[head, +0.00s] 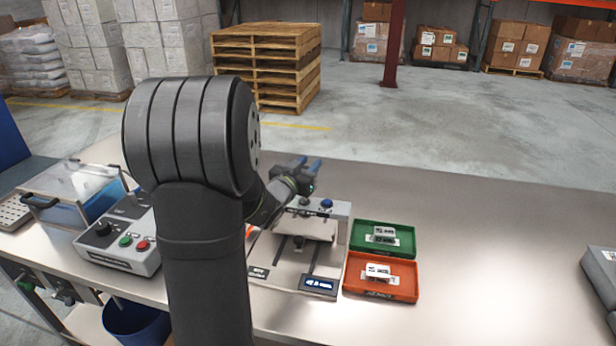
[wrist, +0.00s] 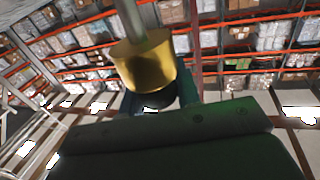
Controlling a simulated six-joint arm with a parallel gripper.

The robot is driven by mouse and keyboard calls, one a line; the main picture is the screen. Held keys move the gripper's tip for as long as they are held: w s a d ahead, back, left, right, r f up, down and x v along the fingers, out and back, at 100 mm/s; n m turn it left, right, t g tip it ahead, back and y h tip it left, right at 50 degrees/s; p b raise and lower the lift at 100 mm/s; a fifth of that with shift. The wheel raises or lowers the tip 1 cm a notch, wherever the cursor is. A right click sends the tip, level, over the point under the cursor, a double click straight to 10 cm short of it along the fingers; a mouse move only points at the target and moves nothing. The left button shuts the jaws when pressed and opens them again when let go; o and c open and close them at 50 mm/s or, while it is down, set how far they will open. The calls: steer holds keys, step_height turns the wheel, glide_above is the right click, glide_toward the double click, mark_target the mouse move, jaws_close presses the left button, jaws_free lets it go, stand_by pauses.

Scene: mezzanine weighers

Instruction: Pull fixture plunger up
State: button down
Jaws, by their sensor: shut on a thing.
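The grey test fixture (head: 285,275) stands on the bench right of my arm, with a small lit display on its front. My gripper (head: 307,163), with blue fingers, is above the fixture's back edge. In the wrist view my gripper (wrist: 190,92) has its blue fingers around the dark end of the fixture plunger (wrist: 145,62). Its brass-coloured collar and grey rod show close to the camera. The gripper is shut on it. In the head view the plunger is hidden at the gripper, so I cannot tell its height.
A green tray (head: 407,248) and an orange tray (head: 408,292), each holding a small part, sit right of the fixture. A control box (head: 120,255) with buttons and a clear-lidded bin (head: 50,200) are at the left. The bench right of the trays is largely clear.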

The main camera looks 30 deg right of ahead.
steer(key=shift+r, duration=0.45)
steer(key=c, duration=1.1)
jaws_free()
steer(key=shift+o, duration=0.2)
steer(key=shift+f, duration=0.1)
steer(key=shift+s+a, duration=0.25)
steer(key=shift+a, duration=0.25)
steer(key=v, duration=1.6)
